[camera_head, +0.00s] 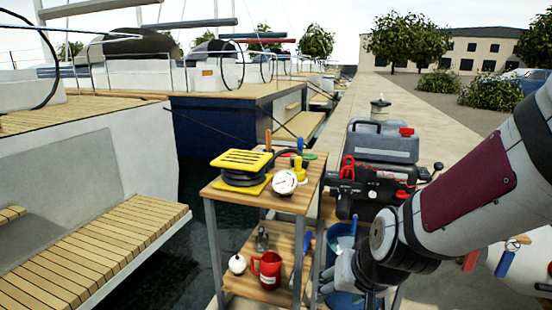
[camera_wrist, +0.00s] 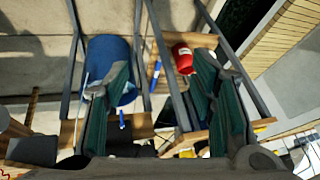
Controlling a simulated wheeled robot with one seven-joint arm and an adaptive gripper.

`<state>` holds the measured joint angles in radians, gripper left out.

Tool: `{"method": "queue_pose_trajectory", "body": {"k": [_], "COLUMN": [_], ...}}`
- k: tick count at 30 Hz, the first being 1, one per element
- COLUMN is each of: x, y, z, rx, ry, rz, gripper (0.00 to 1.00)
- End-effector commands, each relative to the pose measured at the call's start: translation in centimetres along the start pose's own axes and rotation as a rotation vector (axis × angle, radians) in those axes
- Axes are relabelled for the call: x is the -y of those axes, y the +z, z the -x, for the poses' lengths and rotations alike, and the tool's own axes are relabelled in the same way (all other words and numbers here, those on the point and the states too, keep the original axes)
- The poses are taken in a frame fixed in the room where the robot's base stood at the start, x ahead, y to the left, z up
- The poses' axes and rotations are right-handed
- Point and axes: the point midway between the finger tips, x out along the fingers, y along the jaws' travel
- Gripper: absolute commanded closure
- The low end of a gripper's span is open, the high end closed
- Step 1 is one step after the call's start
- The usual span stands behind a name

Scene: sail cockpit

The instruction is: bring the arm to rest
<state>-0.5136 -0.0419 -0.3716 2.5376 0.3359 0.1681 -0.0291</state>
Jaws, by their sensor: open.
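My gripper (camera_wrist: 160,70) is open in the wrist view, its two green-padded fingers spread apart with nothing between them. In the head view my arm comes in from the right and bends down beside the wooden cart (camera_head: 228,193). There the gripper is mostly hidden behind the wrist. In the wrist view a blue bucket (camera_wrist: 108,52) lies beyond the left finger and a red mug (camera_wrist: 184,60) beyond the right one. I cannot tell from these frames how far the fingers are from the cart's frame.
The cart's top holds a yellow-and-black device (camera_head: 243,162) and a white gauge (camera_head: 284,182). Its lower shelf holds the red mug (camera_head: 267,270) and a white ball-shaped object (camera_head: 237,264). An outboard-like machine (camera_head: 372,180) stands close behind my wrist. Boats and water lie left; the paved quay (camera_head: 345,100) is open behind.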

Motion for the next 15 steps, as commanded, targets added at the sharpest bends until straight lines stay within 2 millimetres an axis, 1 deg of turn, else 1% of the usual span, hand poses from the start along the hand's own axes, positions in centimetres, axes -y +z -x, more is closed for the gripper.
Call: {"method": "queue_pose_trajectory", "body": {"k": [1, 5, 6, 9, 12, 15], "x": [0.0, -0.3, -0.6, -1.6, -2.8, -4.0], "y": [0.5, 3.2, 4.1, 6.5, 9.0, 11.2], "z": [1.9, 6.2, 7.6, 11.0, 14.0, 16.4], "rx": [0.025, 0.117, 0.142, 0.202, 0.256, 0.301], "ry": [-0.026, -0.060, -0.064, -0.051, -0.019, 0.024], "rz": [0.002, 0.041, 0.054, 0.089, 0.119, 0.138], "gripper": [0.49, 0.49, 0.49, 0.49, 0.49, 0.49]}}
